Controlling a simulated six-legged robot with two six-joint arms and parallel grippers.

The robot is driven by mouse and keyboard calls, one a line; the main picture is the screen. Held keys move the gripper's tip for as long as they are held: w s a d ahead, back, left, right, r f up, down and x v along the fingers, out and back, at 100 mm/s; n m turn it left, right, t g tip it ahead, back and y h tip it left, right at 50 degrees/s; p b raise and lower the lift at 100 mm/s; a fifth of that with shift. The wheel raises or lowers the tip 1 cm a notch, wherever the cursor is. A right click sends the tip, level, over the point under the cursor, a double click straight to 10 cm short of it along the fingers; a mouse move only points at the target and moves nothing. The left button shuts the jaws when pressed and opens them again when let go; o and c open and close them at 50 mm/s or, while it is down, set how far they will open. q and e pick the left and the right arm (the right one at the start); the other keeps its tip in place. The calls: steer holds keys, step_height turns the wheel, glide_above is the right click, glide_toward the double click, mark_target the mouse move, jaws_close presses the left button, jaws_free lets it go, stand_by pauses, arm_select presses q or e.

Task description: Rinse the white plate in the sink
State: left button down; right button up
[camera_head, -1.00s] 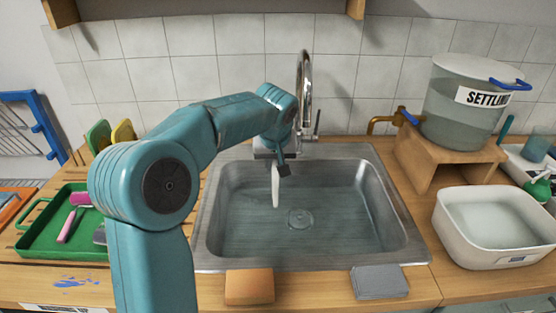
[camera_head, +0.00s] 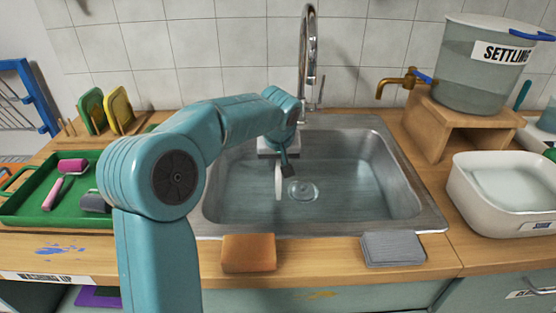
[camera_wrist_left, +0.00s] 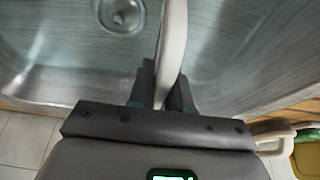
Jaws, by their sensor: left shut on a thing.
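The white plate (camera_head: 278,183) shows edge-on in the head view, upright over the left part of the steel sink (camera_head: 375,195). My left gripper (camera_head: 284,161) is shut on its upper edge and holds it. In the left wrist view the plate (camera_wrist_left: 172,45) stands out beyond the fingers of my left gripper (camera_wrist_left: 160,85). The sink's drain (camera_wrist_left: 121,12) is beside it there. I cannot tell whether the plate touches the sink floor. The chrome tap (camera_head: 308,60) rises behind the sink. My right gripper is not in view.
An orange sponge (camera_head: 249,253) and a grey cloth (camera_head: 393,248) lie at the front edge. A green tray (camera_head: 30,208) with a pink-handled roller stands left, a rack with plates behind. A white basin (camera_head: 505,205) and a tank (camera_head: 470,65) on a wooden stand are right.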

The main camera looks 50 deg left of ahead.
arm_select(q)
steer(key=shift+f+b, duration=2.3)
steer(key=shift+f, duration=0.95)
step_height(320, 180, up, 20)
steer(key=p, duration=1.6)
steer(key=shift+p, duration=0.3)
stand_by(1.0)
step_height(320, 180, up, 4)
steer(key=p, duration=0.3)
steer(key=shift+f, duration=0.1)
